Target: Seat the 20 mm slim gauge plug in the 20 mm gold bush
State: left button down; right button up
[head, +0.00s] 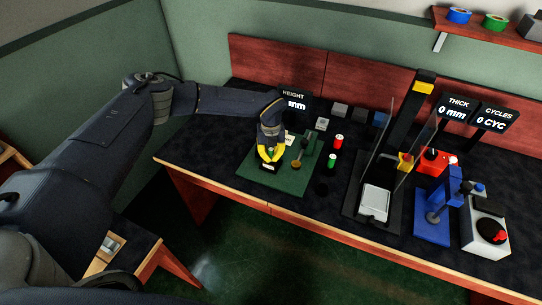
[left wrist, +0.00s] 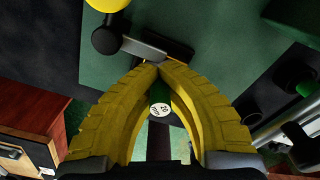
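My left gripper (head: 268,158) is over the green plate, its yellow fingers pointing down. In the left wrist view its fingertips (left wrist: 157,70) come together around a slim green plug (left wrist: 162,98) whose pale end is marked 20 mm. The plug's far end is hidden by the fingers. A dark block (head: 269,168) is right at the fingertips; it also shows beyond them in the wrist view (left wrist: 172,49). A small gold disc (head: 296,164) is on the plate to the right; I cannot tell whether it is the bush. My right gripper is not in view.
The green plate (head: 258,181) bears a dark upright post (head: 309,146) close to the gripper's right. A red plug (head: 338,141) and a green plug (head: 332,160) stand right of the plate. The conveyor tray (head: 375,202) and blue fixture (head: 432,229) are further right.

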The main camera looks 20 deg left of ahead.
pick_arm(q)
jog(key=shift+f, duration=0.15)
jog(key=c, duration=1.6)
grip_release()
notch_tip(320, 180, up, 12)
jog(key=shift+r, duration=0.2)
